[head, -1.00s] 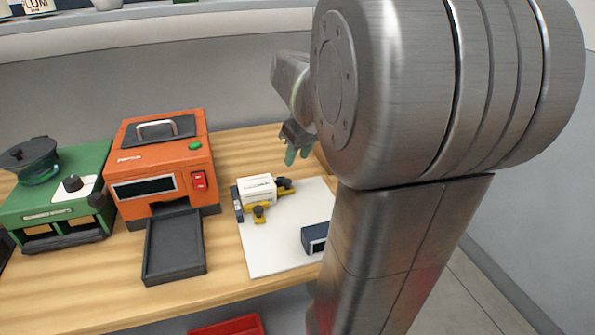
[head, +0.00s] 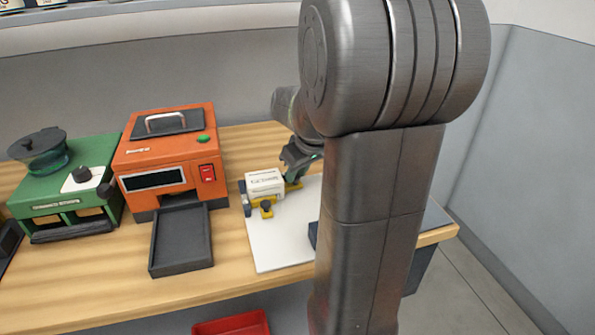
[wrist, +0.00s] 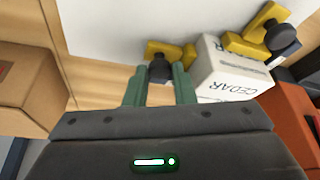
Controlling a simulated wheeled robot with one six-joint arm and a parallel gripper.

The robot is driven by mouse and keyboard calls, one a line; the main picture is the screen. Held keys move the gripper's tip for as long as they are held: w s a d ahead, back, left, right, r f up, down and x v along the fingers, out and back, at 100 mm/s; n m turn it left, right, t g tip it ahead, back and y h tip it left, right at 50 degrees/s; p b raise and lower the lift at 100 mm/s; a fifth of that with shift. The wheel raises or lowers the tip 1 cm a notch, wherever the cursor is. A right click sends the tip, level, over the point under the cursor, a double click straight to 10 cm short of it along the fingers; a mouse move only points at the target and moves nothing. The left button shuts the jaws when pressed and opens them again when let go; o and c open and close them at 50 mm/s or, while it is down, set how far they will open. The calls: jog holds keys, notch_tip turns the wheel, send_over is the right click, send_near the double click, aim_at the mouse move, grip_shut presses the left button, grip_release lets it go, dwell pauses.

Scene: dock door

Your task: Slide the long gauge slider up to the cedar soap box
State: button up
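The white cedar soap box (wrist: 228,72), lettered CEDAR, lies on the white board, and it also shows in the head view (head: 265,183). A yellow slider (wrist: 168,48) with a black knob (wrist: 160,70) is beside the box, at its right end in the head view (head: 294,187). A second yellow slider (wrist: 245,42) with a black knob is on another side of the box, in front in the head view (head: 267,209). I cannot tell which slider is the long one. My gripper (wrist: 160,80) is open, its green fingers either side of the first slider's knob. Finger contact is unclear.
The white board (head: 275,248) lies on a wooden counter. An orange machine (head: 168,160) with a dark tray (head: 181,240) stands left of it. A green appliance (head: 65,195) is farther left. A cardboard box (wrist: 22,85) shows at the wrist view's left. A dark blue block is partly hidden behind my arm.

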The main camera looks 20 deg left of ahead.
grip_shut()
jog(key=shift+s+a, duration=0.15)
jog(key=o, duration=0.6)
grip_release()
jog(key=shift+c, duration=0.2)
jog(key=p+v, duration=0.1)
jog(key=v, duration=1.2)
jog(key=shift+d+r, duration=0.2)
jog(key=shift+r, duration=0.15)
jog(key=shift+s, duration=0.1)
